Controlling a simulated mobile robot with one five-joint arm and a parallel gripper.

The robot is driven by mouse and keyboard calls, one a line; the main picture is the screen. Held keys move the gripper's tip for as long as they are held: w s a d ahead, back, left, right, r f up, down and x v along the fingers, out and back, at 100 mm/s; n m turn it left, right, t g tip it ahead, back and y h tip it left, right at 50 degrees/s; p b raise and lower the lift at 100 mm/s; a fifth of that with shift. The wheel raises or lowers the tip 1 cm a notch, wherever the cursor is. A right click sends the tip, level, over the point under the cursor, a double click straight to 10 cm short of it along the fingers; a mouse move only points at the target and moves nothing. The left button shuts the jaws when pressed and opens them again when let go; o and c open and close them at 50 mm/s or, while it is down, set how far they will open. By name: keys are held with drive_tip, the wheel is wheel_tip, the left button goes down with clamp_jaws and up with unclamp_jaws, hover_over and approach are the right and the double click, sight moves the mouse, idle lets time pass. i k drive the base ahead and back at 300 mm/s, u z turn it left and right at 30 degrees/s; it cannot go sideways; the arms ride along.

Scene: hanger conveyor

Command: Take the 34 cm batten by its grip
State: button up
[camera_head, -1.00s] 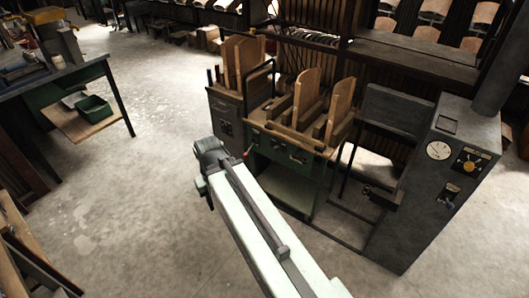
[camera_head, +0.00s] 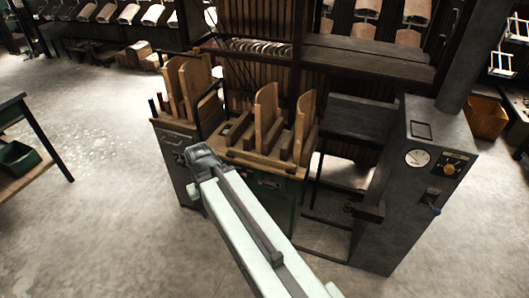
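Several wooden pieces stand on the machine's bench in the middle. Two tall round-topped boards (camera_head: 265,115) rise from it, with lower wooden pieces beside them. More upright boards (camera_head: 190,82) stand in the box-like stand to the left. I cannot tell which piece, if any, is the 34 cm batten, and no grip can be made out. My pale arm reaches up from the bottom edge. Its dark end, my gripper (camera_head: 202,157), appears in front of the stand and the bench's left side. Its fingers cannot be made out, and nothing shows held in it.
A grey cabinet (camera_head: 408,205) with a dial stands right of the bench. A dark table (camera_head: 14,108) with a green bin (camera_head: 18,157) is at the left edge. Racks of wooden pieces line the back. Concrete floor (camera_head: 100,220) is open at left.

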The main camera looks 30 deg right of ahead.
sight(280, 164)
drive_tip(key=i, duration=1.05)
drive_tip(key=u, duration=0.65)
